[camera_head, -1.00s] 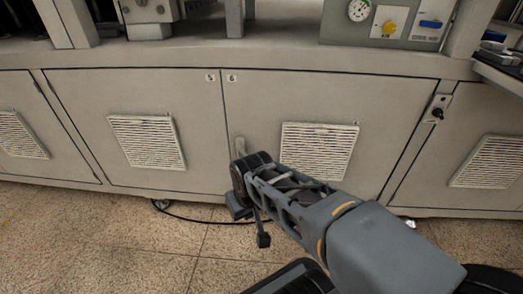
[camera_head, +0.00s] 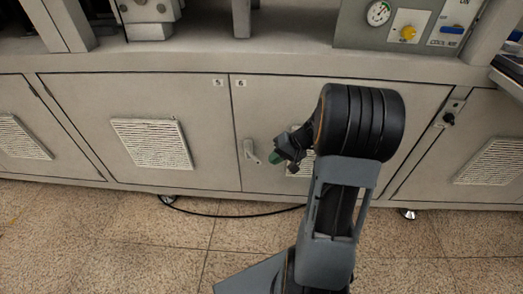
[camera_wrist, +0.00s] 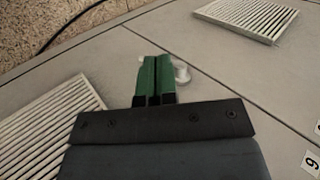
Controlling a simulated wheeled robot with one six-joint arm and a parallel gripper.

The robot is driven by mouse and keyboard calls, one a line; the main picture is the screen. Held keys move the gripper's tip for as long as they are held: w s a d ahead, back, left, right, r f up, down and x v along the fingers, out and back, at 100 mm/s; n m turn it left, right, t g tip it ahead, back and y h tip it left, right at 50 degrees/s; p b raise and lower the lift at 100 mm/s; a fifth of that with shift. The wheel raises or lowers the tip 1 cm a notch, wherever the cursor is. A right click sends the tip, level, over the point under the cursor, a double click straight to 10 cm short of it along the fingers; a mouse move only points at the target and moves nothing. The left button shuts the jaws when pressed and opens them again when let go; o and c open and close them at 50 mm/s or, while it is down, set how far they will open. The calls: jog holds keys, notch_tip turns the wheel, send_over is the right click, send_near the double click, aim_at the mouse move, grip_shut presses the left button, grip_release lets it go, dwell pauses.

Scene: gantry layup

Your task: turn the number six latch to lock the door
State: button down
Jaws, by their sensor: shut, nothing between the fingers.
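The number six door (camera_head: 290,100) is the cabinet door right of the seam, with a small "6" label (camera_head: 240,83) at its top left corner. Its latch (camera_head: 250,151), a small light grey handle, sits near the door's left edge; in the head view its lever points down and slightly right. My gripper (camera_head: 275,158) is just right of the latch, its green fingers together and empty.
Door five (camera_head: 90,100) with its vent (camera_head: 152,145) lies to the left. A gauge panel (camera_head: 395,22) stands above on the right. A black cable (camera_head: 235,215) runs along the tiled floor under the cabinet. Door six's vent is mostly behind my arm.

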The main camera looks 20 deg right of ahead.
jog(key=w+d+f+m+t+p, duration=0.1)
jog(key=w+d+f+m+t, duration=0.15)
jog(key=d, duration=0.55)
jog(key=b, duration=0.3)
send_near(257, 159)
jog(key=shift+t, duration=0.45)
jog(key=x, duration=0.5)
jog(key=shift+a+f, duration=0.15)
jog(key=shift+f, duration=0.4)
jog(key=shift+x, duration=0.8)
jog(key=shift+a+r, duration=0.1)
jog(key=shift+w+b, duration=0.1)
jog(key=shift+b, duration=0.4)
